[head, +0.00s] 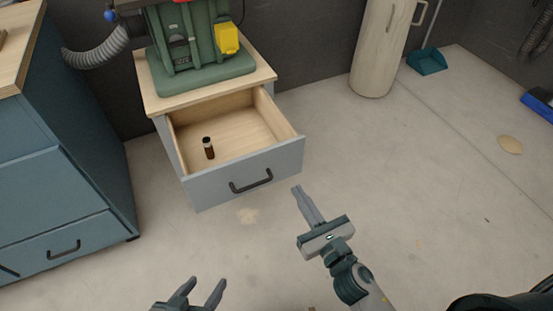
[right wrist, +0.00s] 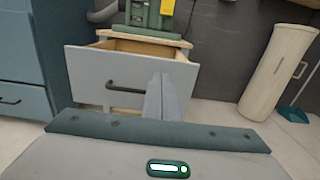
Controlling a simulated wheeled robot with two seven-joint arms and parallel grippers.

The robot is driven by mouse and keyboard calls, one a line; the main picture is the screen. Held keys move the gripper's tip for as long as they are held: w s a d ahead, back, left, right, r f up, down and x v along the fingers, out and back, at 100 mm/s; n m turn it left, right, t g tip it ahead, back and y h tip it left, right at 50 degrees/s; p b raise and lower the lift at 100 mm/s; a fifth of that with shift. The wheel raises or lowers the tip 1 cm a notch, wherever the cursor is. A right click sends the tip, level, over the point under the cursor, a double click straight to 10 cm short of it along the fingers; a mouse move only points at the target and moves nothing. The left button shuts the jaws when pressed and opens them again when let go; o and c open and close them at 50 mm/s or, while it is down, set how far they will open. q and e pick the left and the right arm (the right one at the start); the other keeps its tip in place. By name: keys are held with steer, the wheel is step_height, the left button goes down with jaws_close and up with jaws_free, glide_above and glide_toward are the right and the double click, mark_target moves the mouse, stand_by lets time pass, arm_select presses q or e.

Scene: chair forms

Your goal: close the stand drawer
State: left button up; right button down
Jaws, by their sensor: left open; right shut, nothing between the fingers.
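The stand drawer (head: 285,159) is pulled well out of a small stand (head: 152,104) with a wooden top. Its grey front carries a dark bar handle (head: 251,181). A small brown bottle (head: 208,148) is inside the drawer. My right gripper (head: 297,190) is shut and empty, in front of the drawer's right part and apart from it in the head view. In the right wrist view the drawer front (right wrist: 130,82) lies ahead, with the shut fingers (right wrist: 160,80) overlapping its right part. My left gripper (head: 205,285) is open and empty at the bottom of the head view.
A green machine (head: 195,50) with a yellow part stands on the stand. A blue cabinet (head: 70,170) is at the left, with a grey hose (head: 95,50) by it. A pale cylindrical bin (head: 380,50) and a teal dustpan (head: 427,62) are at the back. Floor at the right is mostly clear.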

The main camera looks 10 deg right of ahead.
steer(key=shift+w, duration=0.1)
glide_toward(271, 149)
steer(key=x, duration=0.5)
steer(key=shift+w, duration=0.15)
steer(key=shift+w+a, duration=0.15)
steer(key=shift+w, duration=0.3)
arm_select(q)
steer(key=shift+w+d+r, duration=0.15)
steer(key=shift+w+r, duration=0.1)
steer(key=shift+w, duration=0.05)
steer(key=shift+f, duration=0.1)
arm_select(e)
steer(key=shift+w, duration=0.1)
steer(key=shift+w, duration=0.1)
